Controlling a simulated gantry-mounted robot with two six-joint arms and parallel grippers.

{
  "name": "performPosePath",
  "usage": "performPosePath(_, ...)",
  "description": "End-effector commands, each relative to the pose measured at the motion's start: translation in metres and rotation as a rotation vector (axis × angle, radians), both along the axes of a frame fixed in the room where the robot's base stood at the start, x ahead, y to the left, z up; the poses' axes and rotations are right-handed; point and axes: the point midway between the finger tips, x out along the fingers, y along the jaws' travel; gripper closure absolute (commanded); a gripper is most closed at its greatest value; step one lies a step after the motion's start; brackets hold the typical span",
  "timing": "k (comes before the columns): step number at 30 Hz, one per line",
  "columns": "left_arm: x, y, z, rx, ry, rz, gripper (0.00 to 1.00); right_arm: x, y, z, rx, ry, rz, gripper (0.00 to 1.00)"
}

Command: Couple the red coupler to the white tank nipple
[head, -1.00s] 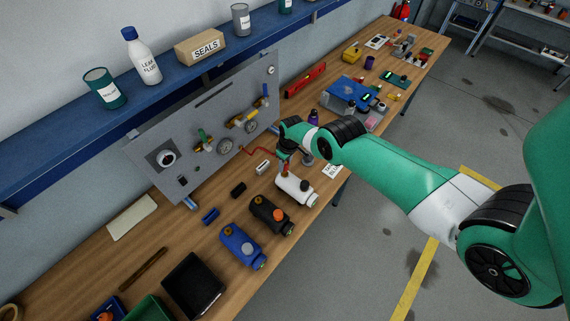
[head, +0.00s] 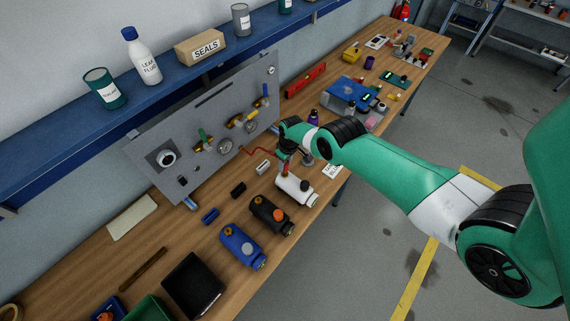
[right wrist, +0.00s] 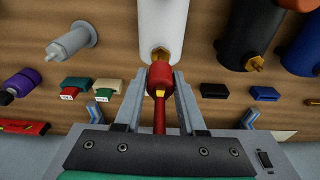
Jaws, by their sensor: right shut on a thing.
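The white tank (head: 295,188) lies on the bench, and its white body (right wrist: 162,25) shows at the top of the right wrist view. Its brass nipple (right wrist: 160,53) faces my right gripper (right wrist: 161,76). That gripper is shut on the red coupler (right wrist: 161,74), with a finger on each side. The coupler lines up with the nipple and overlaps its near end; I cannot tell whether they touch or are joined. In the head view my right gripper (head: 287,158) is just behind the white tank and largely hides the coupler. My left gripper is not in view.
A black tank (head: 268,213) and a blue tank (head: 240,245) lie beside the white one. A red hose (head: 262,150) runs toward the grey valve panel (head: 215,125). Small blocks lie between panel and tanks. A blue case (head: 352,97) stands farther along the bench.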

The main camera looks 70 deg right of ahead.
Motion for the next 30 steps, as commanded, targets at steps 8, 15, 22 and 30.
performPosePath(8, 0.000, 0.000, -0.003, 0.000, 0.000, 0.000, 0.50, 0.000, 0.000, -0.003, 0.000, 0.000, 0.000, 1.00)
performPosePath(15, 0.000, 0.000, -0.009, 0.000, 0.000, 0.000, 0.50, 0.000, 0.000, -0.009, 0.000, 0.000, 0.000, 1.00)
performPosePath(22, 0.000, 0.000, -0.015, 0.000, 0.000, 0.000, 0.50, 0.000, 0.000, -0.015, 0.000, 0.000, 0.000, 1.00)
performPosePath(30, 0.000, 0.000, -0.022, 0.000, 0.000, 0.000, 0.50, 0.000, 0.000, -0.022, 0.000, 0.000, 0.000, 1.00)
